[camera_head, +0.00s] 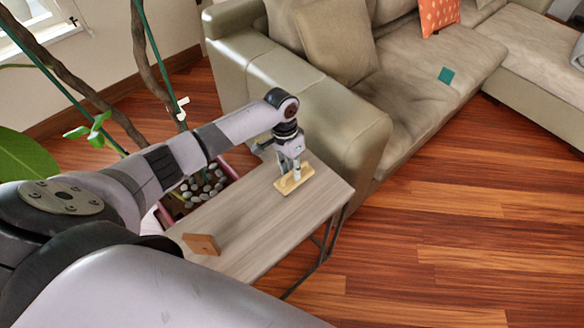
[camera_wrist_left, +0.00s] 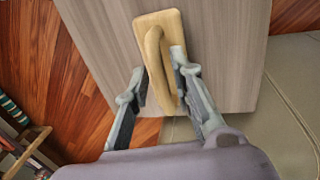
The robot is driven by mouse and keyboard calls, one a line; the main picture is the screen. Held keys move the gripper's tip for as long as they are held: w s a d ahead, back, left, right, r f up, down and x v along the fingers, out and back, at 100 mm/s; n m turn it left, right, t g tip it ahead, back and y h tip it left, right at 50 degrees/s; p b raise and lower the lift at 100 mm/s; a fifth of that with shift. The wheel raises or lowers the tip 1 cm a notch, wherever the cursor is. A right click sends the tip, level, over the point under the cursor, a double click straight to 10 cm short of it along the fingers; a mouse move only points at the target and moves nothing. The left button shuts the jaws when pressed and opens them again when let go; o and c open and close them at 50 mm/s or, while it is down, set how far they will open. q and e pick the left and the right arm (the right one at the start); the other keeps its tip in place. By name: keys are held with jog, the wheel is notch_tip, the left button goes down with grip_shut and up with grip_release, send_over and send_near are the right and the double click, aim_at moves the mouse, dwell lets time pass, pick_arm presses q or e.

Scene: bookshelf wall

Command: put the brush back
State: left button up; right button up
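The brush (camera_head: 284,188) is a pale wooden block with a loop handle. It lies on the grey wooden table near the table's far end, by the sofa arm. It also shows in the left wrist view (camera_wrist_left: 158,22), handle towards the camera. My left gripper (camera_head: 290,174) points down over it. In the left wrist view, its two fingers (camera_wrist_left: 157,65) are apart, one on each side of the handle. A gap shows between the left finger and the handle; I cannot tell whether the right finger touches it. My right gripper is not in view.
A small brown wooden block (camera_head: 202,244) sits at the near end of the table (camera_head: 250,235). A planter with pebbles (camera_head: 203,186) and tall stems stands left of the table. The beige sofa (camera_head: 330,110) stands close behind. The wooden floor (camera_head: 450,230) at right is clear.

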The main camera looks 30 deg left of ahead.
pick_arm(q)
jog(key=shift+o, duration=0.6)
notch_tip(320, 180, up, 12)
jog(key=a, duration=0.2)
jog(key=shift+w, duration=0.4)
dwell(1.1)
